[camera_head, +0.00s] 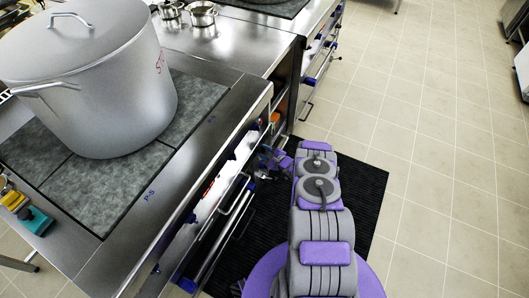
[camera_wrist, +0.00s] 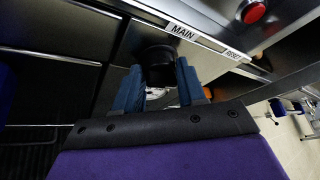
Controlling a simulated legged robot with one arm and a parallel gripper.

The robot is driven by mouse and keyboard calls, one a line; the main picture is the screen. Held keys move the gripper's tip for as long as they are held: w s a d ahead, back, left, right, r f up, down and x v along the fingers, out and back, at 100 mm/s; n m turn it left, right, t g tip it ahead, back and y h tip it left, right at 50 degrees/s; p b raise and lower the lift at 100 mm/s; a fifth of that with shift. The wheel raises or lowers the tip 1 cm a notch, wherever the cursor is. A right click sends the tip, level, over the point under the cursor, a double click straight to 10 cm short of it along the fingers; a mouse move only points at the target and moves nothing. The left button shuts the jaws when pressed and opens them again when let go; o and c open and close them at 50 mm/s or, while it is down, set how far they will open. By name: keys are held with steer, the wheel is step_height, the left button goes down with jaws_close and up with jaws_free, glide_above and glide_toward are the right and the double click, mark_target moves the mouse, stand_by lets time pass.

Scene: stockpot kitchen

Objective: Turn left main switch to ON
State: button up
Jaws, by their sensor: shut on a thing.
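In the wrist view, a dark round switch knob (camera_wrist: 158,56) sits on the front panel just below the label "MAIN" (camera_wrist: 182,31). My gripper (camera_wrist: 157,80) is at the knob, with a blue finger on each side, shut on it. The knob's pointer and its ON or OFF marks are hidden or too dark to read. In the head view, my gripper (camera_head: 275,160) is low against the stove's front, and the switch cannot be made out there.
A red button (camera_wrist: 253,11) is right of the label, near a "RESET" label (camera_wrist: 232,54). A large lidded stockpot (camera_head: 110,85) stands on the cooktop (camera_head: 110,190). Drawer handles (camera_head: 235,195) stick out below the counter edge. Open tiled floor (camera_head: 430,130) lies to the right.

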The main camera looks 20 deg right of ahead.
steer(key=shift+m+g+y, duration=0.3)
steer(key=shift+m+g, duration=0.1)
steer(key=shift+m, duration=0.1)
steer(key=o, duration=1)
steer(key=shift+o, duration=0.2)
steer(key=p+v, duration=0.4)
steer(key=v, duration=1.3)
steer(key=shift+s+p, duration=0.2)
steer(key=shift+p, duration=0.15)
